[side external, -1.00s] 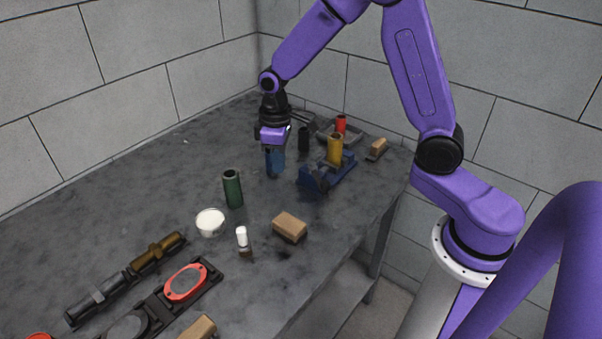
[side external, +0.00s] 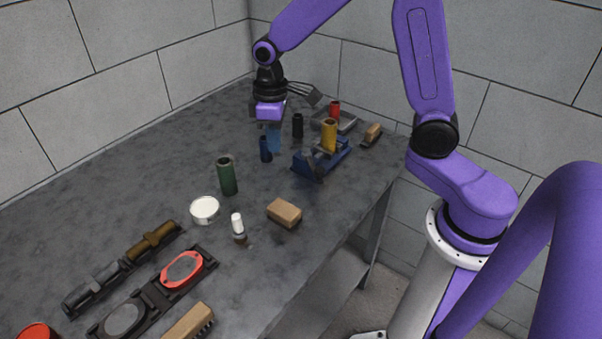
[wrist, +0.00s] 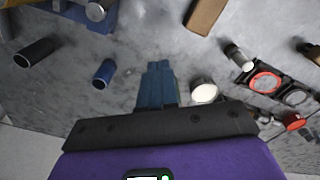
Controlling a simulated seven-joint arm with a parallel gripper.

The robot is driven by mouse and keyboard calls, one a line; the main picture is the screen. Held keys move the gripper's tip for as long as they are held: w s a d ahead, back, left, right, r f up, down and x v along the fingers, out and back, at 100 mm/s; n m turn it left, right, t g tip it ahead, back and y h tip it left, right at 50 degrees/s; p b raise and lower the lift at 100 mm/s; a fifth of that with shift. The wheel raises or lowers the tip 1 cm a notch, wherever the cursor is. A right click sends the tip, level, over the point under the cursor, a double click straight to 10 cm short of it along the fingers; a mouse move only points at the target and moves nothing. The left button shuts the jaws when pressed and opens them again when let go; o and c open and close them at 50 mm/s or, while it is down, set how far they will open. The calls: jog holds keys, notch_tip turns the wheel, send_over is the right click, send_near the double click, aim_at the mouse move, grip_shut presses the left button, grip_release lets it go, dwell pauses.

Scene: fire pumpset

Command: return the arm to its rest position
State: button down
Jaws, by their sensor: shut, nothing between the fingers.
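My gripper (side external: 274,138) hangs from the purple arm above the far part of the grey table, its blue fingers together and empty. The fingers also show in the wrist view (wrist: 158,75), pointing over bare table. A short blue cylinder (side external: 265,149) stands just below and beside the fingertips in the side view. In the wrist view the blue cylinder (wrist: 103,74) is left of the fingers, apart from them.
Near the gripper are a black cylinder (side external: 297,126), a yellow cylinder (side external: 329,136) on a blue vise (side external: 310,163), a red cylinder (side external: 335,108) and a green cylinder (side external: 227,176).

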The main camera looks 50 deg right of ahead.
jog(key=s+r+n, duration=0.2)
jog(key=s+n, duration=0.1)
jog(key=s, duration=1)
jog(key=s+r+n, duration=0.2)
jog(key=s+n, duration=0.1)
jog(key=s, duration=1)
jog(key=shift+d+r, duration=0.2)
